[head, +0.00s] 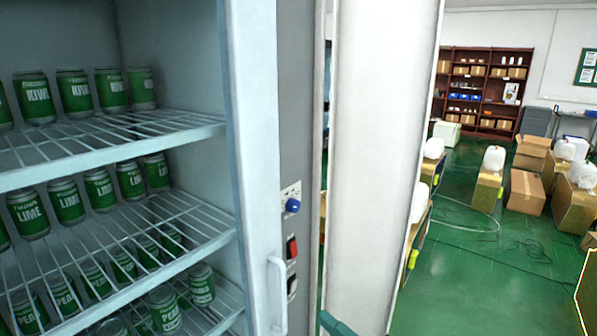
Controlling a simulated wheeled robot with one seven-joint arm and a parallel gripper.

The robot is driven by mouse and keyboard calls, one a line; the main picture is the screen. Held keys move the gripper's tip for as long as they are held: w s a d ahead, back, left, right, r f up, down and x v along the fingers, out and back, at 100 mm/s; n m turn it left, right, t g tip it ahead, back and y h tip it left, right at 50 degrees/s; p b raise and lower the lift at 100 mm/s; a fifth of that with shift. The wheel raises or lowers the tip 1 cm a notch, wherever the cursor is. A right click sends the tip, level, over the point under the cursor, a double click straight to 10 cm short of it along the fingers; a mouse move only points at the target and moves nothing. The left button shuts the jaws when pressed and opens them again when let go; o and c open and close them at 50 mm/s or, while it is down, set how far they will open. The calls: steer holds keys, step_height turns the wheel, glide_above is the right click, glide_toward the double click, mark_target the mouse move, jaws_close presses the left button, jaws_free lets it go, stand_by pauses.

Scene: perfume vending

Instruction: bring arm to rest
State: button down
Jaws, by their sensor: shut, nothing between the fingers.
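My gripper is not in the head view, and I cannot make out my arm for certain. The head view faces an open cooler cabinet (255,150) on the left. Its wire shelves hold green cans: KIWI cans (75,91) on the top shelf, LIME cans (66,200) on the middle one, and PEAR cans (162,311) on the lowest one in view.
The cabinet's front edge has a blue knob (292,205), a red switch (291,247) and a handle (278,296). A tall white panel (380,150) stands right of it. Beyond lie cardboard boxes (526,192), a bookcase (486,90) and open green floor (470,275).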

steer(key=s+a+f+m+t+h, duration=0.3)
steer(key=s+a+m+t, duration=0.1)
steer(key=s+m+t, duration=0.15)
steer(key=s+a+f+m+t+h, duration=0.2)
steer(key=s+a+m+t+h, duration=0.1)
steer(key=s+m+t, duration=0.3)
steer(key=s+f+m+g+h, duration=0.4)
steer(key=s+f+m, duration=0.4)
steer(key=s, duration=0.5)
steer(key=s+f+m+g+h, duration=0.5)
steer(key=s+f+m+h, duration=0.2)
steer(key=s, duration=0.6)
steer(key=shift+f+m+h, duration=0.3)
steer(key=shift+f+m, duration=0.1)
steer(key=shift+m, duration=0.15)
